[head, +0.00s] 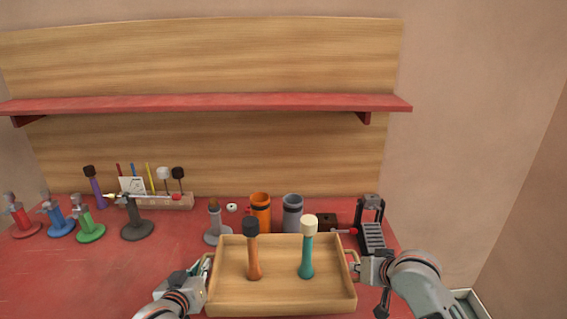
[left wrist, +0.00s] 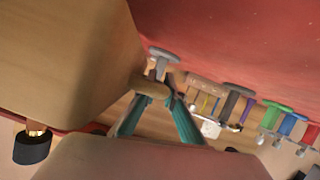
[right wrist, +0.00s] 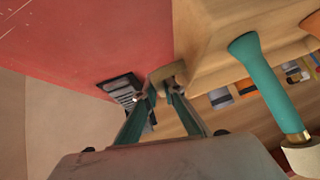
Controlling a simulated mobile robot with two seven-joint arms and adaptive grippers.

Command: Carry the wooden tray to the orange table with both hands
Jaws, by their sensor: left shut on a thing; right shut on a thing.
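The wooden tray (head: 285,299) is at the front of the red table in the head view. Two mallets stand in it: an orange one with a black head (head: 253,255) and a teal one with a cream head (head: 307,250). My left gripper (head: 206,270) is shut on the tray's left handle, and the left wrist view shows its fingers (left wrist: 158,100) at the handle. My right gripper (head: 355,264) is shut on the right handle, with its fingers (right wrist: 163,92) around it in the right wrist view. No orange table shows.
The red table (head: 130,270) holds an orange cup (head: 261,210), a grey cup (head: 292,213), a black rack (head: 371,228) and several coloured stands at the left. A red shelf (head: 200,104) crosses the wall. A pale box (head: 468,301) is at the lower right.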

